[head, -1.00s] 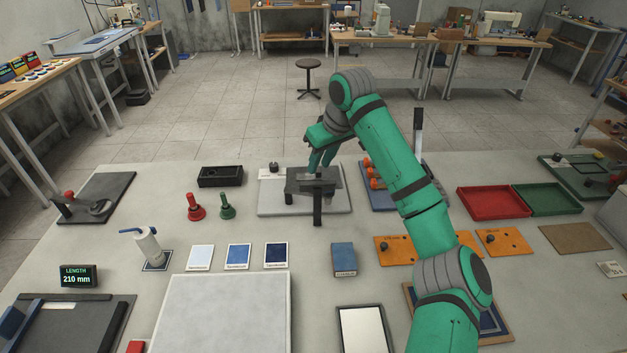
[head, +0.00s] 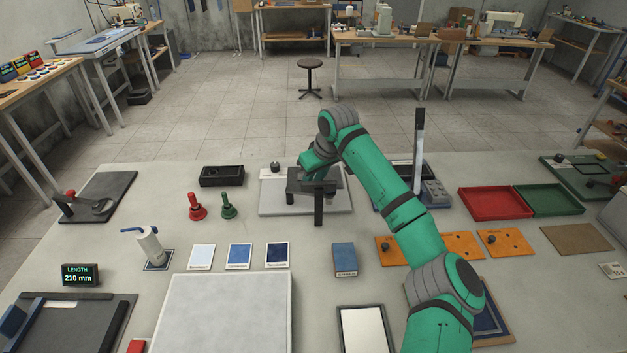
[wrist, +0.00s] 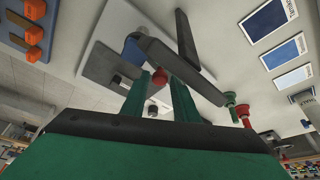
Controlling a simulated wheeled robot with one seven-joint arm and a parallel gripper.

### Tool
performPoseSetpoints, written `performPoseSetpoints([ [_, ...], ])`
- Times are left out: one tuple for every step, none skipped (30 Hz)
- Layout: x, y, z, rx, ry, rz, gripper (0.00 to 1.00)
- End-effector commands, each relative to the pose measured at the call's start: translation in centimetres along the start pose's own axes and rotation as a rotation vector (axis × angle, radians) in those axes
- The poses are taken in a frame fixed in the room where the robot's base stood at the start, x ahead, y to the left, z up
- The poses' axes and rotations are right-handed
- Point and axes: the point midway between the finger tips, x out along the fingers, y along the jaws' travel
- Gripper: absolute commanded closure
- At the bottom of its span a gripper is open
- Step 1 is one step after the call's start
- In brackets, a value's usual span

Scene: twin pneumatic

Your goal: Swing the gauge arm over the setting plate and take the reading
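The gauge stand (head: 318,205) is a dark post with a dark flat arm (head: 303,182) across its top. It stands on the pale setting plate (head: 275,207) near the back of the table. In the wrist view the dark gauge arm (wrist: 185,72) crosses just beyond my fingertips, with a blue round part (wrist: 133,47) at its end. My gripper (wrist: 160,82) is at the stand, its two green fingers apart. A small red part (wrist: 154,86) shows between them; I cannot tell whether they touch it. In the head view the fingertips are mostly hidden.
A display (head: 80,275) reads LENGTH 210 mm. A red bell-shaped piece (head: 197,208) and a green one (head: 228,207) stand left of the plate. A black tray (head: 221,176) lies behind them. Colour sample cards (head: 239,256) lie in front.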

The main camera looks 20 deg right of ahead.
Motion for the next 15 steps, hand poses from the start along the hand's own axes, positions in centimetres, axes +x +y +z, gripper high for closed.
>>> performPoseSetpoints([
  [-0.01, 0.01, 0.01, 0.0, 0.0, 0.0, 0.8],
  [-0.02, 0.01, 0.01, 0.0, 0.0, 0.0, 0.87],
  [-0.02, 0.01, 0.01, 0.0, 0.0, 0.0, 0.97],
  [-0.03, 0.01, 0.01, 0.0, 0.0, 0.0, 1.0],
  [-0.03, 0.01, 0.01, 0.0, 0.0, 0.0, 1.0],
  [-0.03, 0.01, 0.01, 0.0, 0.0, 0.0, 1.0],
  [-0.03, 0.01, 0.0, 0.0, 0.0, 0.0, 1.0],
  [-0.03, 0.01, 0.0, 0.0, 0.0, 0.0, 1.0],
  [-0.03, 0.02, -0.01, -0.001, 0.0, -0.001, 1.0],
  [-0.03, 0.03, -0.02, -0.003, 0.0, -0.002, 1.0],
  [-0.02, 0.04, -0.04, -0.005, 0.0, -0.003, 1.0],
  [-0.01, 0.07, -0.07, -0.01, 0.001, -0.006, 1.0],
  [0.01, 0.1, -0.1, -0.016, 0.001, -0.008, 1.0],
  [0.03, 0.14, -0.13, -0.023, 0.001, -0.011, 1.0],
  [0.08, 0.22, -0.17, -0.034, 0.0, -0.017, 1.0],
])
